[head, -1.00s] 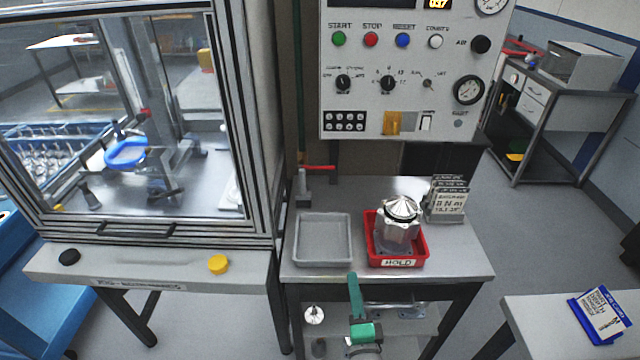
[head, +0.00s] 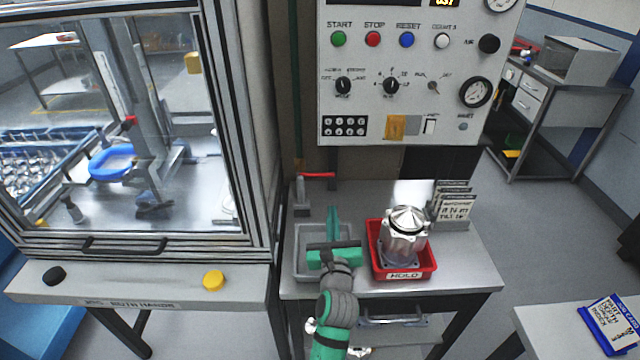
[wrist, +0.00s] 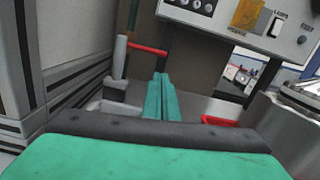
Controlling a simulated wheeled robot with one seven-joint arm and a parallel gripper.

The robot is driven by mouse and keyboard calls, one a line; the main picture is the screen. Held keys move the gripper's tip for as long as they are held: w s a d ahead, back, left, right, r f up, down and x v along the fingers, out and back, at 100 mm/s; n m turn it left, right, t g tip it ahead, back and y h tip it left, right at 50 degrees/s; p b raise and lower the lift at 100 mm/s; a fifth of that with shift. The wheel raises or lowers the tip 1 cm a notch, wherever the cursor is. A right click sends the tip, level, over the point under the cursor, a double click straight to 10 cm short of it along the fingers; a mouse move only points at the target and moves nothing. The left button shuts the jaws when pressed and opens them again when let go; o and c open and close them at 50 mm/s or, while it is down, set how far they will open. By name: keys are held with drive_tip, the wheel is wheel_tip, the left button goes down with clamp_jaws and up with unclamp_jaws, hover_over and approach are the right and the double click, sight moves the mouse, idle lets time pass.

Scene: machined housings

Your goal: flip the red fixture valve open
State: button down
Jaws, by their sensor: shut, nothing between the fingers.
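The red fixture valve handle (head: 318,175) is a thin red lever lying level on the pipe at the back left of the table. In the wrist view the red lever (wrist: 147,49) shows ahead of my fingers, pointing right from a grey upright fitting (wrist: 119,62). My gripper (head: 333,212) is green, with its fingers together and nothing in them. It is above the grey tray, in front of the valve and apart from it. In the wrist view my gripper (wrist: 161,78) points toward the wall, its tips a little below and right of the lever.
The grey tray (head: 301,271) lies under my gripper. The red HOLD bin (head: 430,272) with a metal housing (head: 405,233) stands just right. A card stand (head: 453,203) is behind it. The control panel (head: 410,75) hangs above; the glazed machine enclosure (head: 258,200) is left.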

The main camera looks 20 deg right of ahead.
sight(317, 174)
drive_tip(key=shift+w+a+m, duration=0.15)
drive_tip(key=shift+w+m, duration=0.45)
drive_tip(key=shift+a, duration=0.25)
drive_tip(key=shift+w, duration=0.1)
drive_tip(key=shift+x, duration=0.85)
drive_tip(key=x, duration=0.8)
drive_tip(key=shift+w, duration=0.2)
